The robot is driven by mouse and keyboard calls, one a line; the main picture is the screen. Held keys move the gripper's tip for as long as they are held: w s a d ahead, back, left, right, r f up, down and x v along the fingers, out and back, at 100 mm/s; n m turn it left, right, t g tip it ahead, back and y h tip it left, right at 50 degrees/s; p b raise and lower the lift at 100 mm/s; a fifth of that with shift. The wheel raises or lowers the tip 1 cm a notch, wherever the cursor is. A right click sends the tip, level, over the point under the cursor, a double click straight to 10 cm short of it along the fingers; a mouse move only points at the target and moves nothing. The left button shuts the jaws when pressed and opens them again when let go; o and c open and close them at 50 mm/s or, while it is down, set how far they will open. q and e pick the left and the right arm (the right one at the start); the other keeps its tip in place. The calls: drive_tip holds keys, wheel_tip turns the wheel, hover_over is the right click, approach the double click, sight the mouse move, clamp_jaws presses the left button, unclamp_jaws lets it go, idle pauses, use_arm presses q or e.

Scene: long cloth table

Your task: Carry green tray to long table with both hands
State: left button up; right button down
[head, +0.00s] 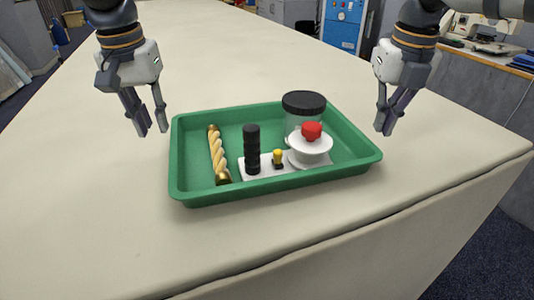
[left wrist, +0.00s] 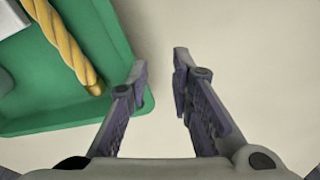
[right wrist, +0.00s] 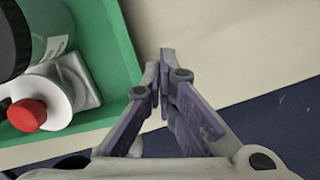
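The green tray (head: 185,190) rests flat on the long table (head: 70,200) near its front edge. Its corner also shows in the left wrist view (left wrist: 120,45) and the right wrist view (right wrist: 105,45). My left gripper (head: 152,130) is open and empty, outside the tray's left side and apart from it. Its fingers show a clear gap in the left wrist view (left wrist: 160,70). My right gripper (head: 384,129) is outside the tray's right side with its fingers almost together. In the right wrist view (right wrist: 161,72) nothing shows between them, and the tray rim lies just beside them.
The tray holds a twisted gold-ended rod (head: 217,155), a white block with a black knob (head: 252,150), a black-lidded jar (head: 303,104) and a white spool-like part with a red top (head: 311,148). The table behind is clear. A blue cabinet (head: 343,25) stands beyond.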

drive_tip(key=c, duration=1.9)
unclamp_jaws()
use_arm(q)
drive_tip(key=shift+r, duration=0.1)
use_arm(e)
drive_tip(key=shift+d, duration=0.1)
use_arm(q)
wheel_tip(320, 180, up, 12)
drive_tip(key=s, duration=0.1)
drive_tip(key=shift+s+f, duration=0.2)
drive_tip(key=shift+s, duration=0.1)
use_arm(e)
drive_tip(key=r, duration=0.4)
drive_tip(key=s+r, duration=0.1)
drive_tip(key=r, duration=0.7)
drive_tip(key=shift+s, duration=0.35)
